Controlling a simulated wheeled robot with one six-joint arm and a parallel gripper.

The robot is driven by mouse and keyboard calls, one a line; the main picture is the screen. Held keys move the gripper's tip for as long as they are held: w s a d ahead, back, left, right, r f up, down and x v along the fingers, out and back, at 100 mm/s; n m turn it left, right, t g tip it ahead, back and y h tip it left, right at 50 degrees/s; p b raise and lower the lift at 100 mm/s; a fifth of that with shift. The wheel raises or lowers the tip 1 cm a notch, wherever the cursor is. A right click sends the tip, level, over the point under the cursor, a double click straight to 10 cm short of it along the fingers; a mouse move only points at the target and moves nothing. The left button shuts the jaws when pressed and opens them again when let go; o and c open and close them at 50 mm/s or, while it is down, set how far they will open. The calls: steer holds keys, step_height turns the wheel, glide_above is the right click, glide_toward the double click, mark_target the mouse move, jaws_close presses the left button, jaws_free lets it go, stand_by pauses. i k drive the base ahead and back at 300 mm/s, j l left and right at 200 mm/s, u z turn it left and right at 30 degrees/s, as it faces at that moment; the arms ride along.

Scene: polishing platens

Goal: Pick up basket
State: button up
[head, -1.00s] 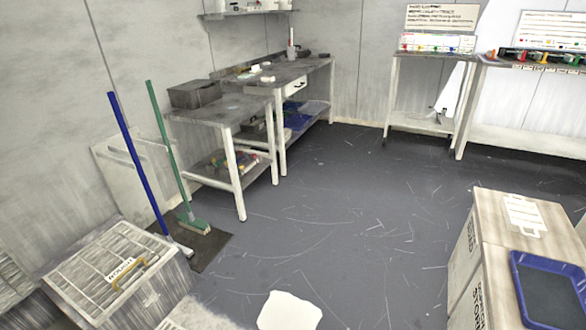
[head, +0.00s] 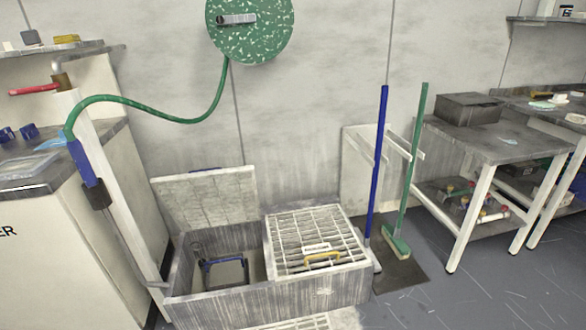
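A basket with a blue handle or rim (head: 207,268) sits low inside the open left compartment of a grey two-part floor box (head: 215,306). Only its upper part shows; the rest is hidden by the compartment walls. The compartment's pale lid (head: 205,198) stands raised against the wall behind it. The right compartment is covered by a slatted grate (head: 300,235) with a yellow handle and a small label. My gripper is not in view.
A white post with a green hose (head: 150,112) and a cabinet (head: 60,235) stand left of the box. A blue-handled pole (head: 377,160) and a green broom (head: 412,160) lean at its right. A table (head: 480,140) stands farther right. Floor is clear at the lower right (head: 480,300).

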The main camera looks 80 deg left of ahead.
mark_target(226, 271)
steer(key=u, duration=0.85)
steer(key=l+u, duration=0.1)
steer(key=u, duration=0.35)
steer(key=l+u, duration=0.1)
steer(key=u, duration=0.75)
steer(key=l+u, duration=0.1)
steer(key=u, duration=0.8)
